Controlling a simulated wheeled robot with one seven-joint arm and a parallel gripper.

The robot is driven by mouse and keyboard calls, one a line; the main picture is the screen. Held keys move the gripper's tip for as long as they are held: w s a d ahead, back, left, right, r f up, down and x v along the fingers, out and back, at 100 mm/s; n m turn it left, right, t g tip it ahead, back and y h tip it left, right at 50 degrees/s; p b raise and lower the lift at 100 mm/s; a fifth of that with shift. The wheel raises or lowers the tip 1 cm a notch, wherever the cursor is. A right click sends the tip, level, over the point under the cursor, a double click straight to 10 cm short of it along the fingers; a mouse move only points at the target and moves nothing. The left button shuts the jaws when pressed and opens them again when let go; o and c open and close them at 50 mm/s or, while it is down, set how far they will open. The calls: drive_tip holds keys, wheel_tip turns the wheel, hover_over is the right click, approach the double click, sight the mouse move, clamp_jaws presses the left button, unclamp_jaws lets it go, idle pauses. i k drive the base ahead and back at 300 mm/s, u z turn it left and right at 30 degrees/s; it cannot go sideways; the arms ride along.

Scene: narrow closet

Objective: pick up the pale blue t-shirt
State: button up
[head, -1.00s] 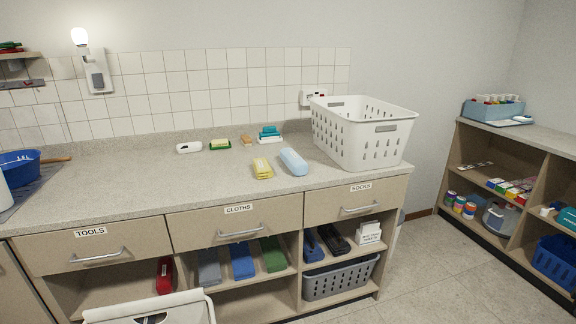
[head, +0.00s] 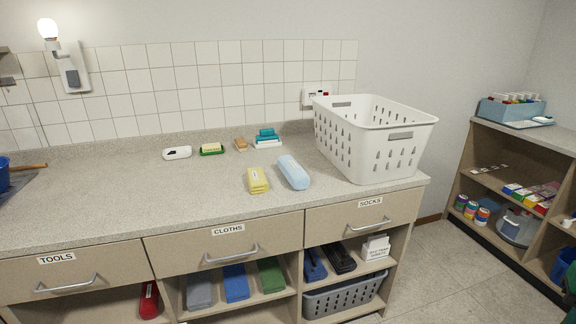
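A pale blue rolled cloth (head: 293,172), which looks like the t-shirt, lies on the speckled countertop (head: 120,205), left of the white laundry basket. It lies at a slant, with its near end towards the right. A folded yellow cloth (head: 258,180) lies just left of it, with a small gap between them. Nothing covers the pale blue roll. My gripper is not in view.
The tall white basket (head: 372,165) stands close on the right. Behind are a soap dish (head: 211,149), a brush (head: 240,144), a white device (head: 177,153) and teal sponges (head: 268,137). The counter's left middle is clear. Drawers with handles (head: 231,254) line the front.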

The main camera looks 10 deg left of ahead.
sight(300, 180)
drive_tip(key=z, duration=0.05)
drive_tip(key=i, duration=0.95)
